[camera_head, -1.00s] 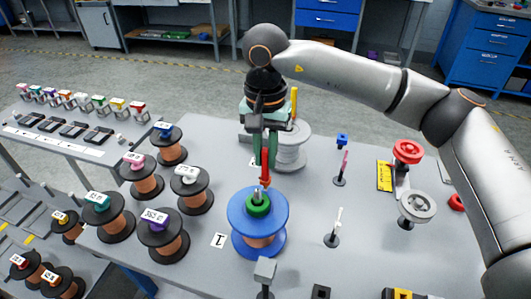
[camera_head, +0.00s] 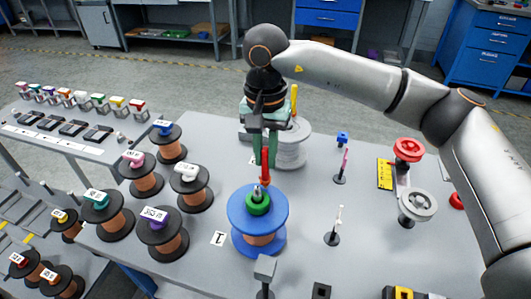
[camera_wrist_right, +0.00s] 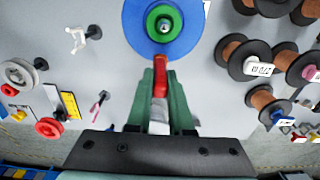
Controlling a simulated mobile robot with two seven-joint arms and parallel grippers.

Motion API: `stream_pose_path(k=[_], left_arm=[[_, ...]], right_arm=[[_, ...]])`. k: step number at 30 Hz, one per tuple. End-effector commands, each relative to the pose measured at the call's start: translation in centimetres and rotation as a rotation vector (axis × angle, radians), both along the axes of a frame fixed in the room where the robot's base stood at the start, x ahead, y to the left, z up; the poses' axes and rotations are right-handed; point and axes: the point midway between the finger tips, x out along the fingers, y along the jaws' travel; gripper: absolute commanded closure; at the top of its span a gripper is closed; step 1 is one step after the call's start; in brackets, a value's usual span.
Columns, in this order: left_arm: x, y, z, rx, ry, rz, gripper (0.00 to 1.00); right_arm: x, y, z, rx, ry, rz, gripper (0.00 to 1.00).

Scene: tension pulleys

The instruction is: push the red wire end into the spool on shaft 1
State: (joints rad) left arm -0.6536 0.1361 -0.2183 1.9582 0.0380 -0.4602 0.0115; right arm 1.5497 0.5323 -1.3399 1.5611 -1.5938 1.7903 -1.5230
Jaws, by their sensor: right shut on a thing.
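The spool (camera_head: 240,208) on shaft 1 has blue flanges and a copper winding, and stands upright beside the floor label "1" (camera_head: 218,239). Its green hub (camera_head: 258,204) surrounds a grey shaft tip (camera_head: 257,190). The spool also shows at the top of the right wrist view (camera_wrist_right: 134,22). My right gripper (camera_head: 265,153) points down, its green fingers shut on the red wire end (camera_head: 266,173). In the right wrist view the red wire end (camera_wrist_right: 160,72) sticks out from the fingers towards the spool's edge. Whether it touches the spool cannot be told. My left gripper is out of view.
A grey spool (camera_head: 292,153) with a yellow stick stands behind my right gripper. Several copper spools (camera_head: 160,241) stand to the left. A white-topped stand (camera_head: 333,239), a pink-topped stand (camera_head: 341,168) and a grey pulley (camera_head: 417,205) stand to the right. A grey block post (camera_head: 265,270) is in front.

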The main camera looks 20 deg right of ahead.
Motion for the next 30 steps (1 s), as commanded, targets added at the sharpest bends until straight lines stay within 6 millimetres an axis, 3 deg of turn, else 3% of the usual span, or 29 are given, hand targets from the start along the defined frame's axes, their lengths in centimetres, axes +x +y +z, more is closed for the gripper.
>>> stream_pose_path(k=[29, 30], left_arm=[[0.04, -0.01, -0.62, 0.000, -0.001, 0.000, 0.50], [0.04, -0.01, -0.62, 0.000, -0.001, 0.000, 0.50]], right_arm=[[0.00, -0.01, -0.90, 0.000, 0.000, 0.000, 1.00], [0.00, -0.01, -0.90, 0.000, 0.000, 0.000, 0.77]])
